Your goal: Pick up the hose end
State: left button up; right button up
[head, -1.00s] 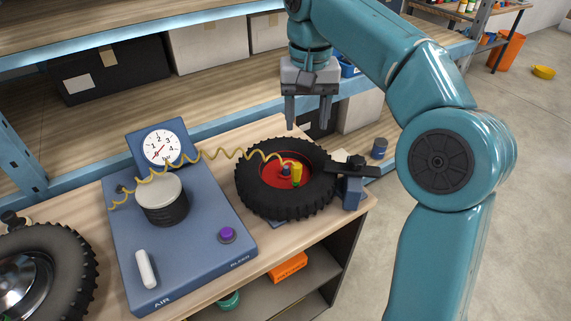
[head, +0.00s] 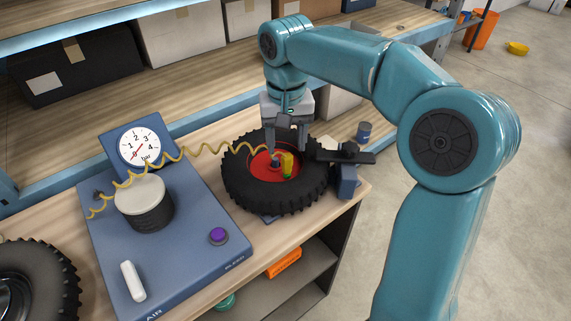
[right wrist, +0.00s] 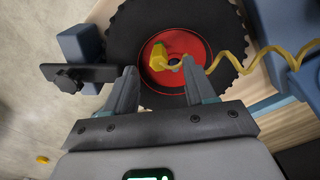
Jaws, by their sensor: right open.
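The yellow coiled hose (head: 190,150) runs from the blue air unit to the red hub of a black tire (head: 240,190). Its hose end (head: 275,161) is a small dark blue piece at the hub, beside a yellow upright piece (head: 287,165). My right gripper (head: 287,150) points down over the hub, open and empty, its fingers around the level of the tire's top. In the right wrist view the open fingers (right wrist: 160,70) reach over the red hub (right wrist: 195,45); the hose (right wrist: 236,68) passes near the right finger. I cannot tell whether a finger touches the hose.
The blue air unit (head: 190,262) carries a dial gauge (head: 139,148), a ribbed drum (head: 147,205), a purple button (head: 218,236) and a white handle (head: 133,281). A dark flat bracket (head: 345,157) stands right of the tire. Another wheel (head: 38,280) lies at left. Shelving is behind.

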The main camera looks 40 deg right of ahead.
aim_at(288, 158)
jog(key=shift+s+f, duration=0.2)
jog(key=shift+f, duration=0.05)
jog(key=f, duration=0.4)
jog(key=shift+w+d+f, duration=0.1)
jog(key=shift+w+d, duration=0.2)
jog(key=shift+f, duration=0.3)
jog(key=shift+s+f, duration=0.1)
jog(key=shift+s, duration=0.05)
jog(key=c, duration=1)
grip_shut()
